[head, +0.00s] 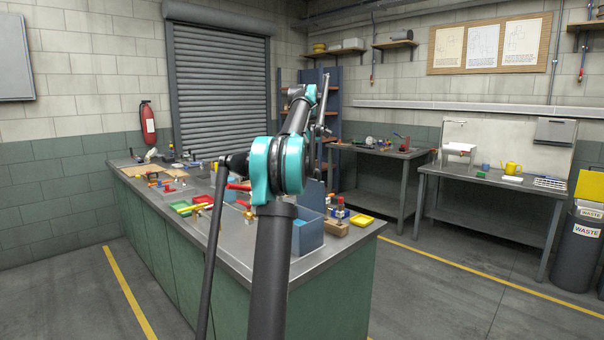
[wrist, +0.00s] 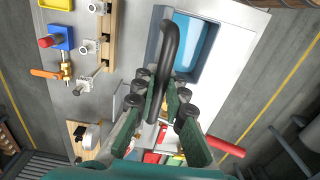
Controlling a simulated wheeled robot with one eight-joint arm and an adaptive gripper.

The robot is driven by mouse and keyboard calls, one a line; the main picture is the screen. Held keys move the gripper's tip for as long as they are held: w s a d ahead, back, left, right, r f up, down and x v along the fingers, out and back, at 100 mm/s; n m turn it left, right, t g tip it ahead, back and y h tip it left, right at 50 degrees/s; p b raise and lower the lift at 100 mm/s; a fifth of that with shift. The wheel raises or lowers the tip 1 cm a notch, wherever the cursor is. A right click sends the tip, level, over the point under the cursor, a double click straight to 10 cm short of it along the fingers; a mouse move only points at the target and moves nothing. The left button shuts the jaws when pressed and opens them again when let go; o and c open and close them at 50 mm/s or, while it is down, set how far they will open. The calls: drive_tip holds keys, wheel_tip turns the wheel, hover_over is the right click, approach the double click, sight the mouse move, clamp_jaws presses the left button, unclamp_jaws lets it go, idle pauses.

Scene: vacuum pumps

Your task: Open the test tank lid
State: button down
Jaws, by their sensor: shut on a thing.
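The test tank (head: 308,238) is a blue-grey open-topped box near the right end of the bench, with light blue showing inside. Its lid (head: 313,194) appears as a blue-grey panel raised steeply at the tank's back, partly hidden by my arm. In the wrist view the tank (wrist: 157,40) lies just beyond my fingers, its light blue inside visible. My gripper (wrist: 166,92) is shut on a dark curved handle (wrist: 169,45), which stands between its green-padded fingers. In the wrist view I cannot tell the lid panel clearly. In the head view my arm blocks much of the gripper area.
Green and red trays (head: 203,200) and fittings crowd the bench on the left.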

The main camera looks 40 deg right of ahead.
drive_tip(key=shift+w+d, duration=0.2)
drive_tip(key=shift+d, duration=1.4)
drive_tip(key=c, duration=1.6)
unclamp_jaws()
drive_tip(key=shift+o, duration=0.2)
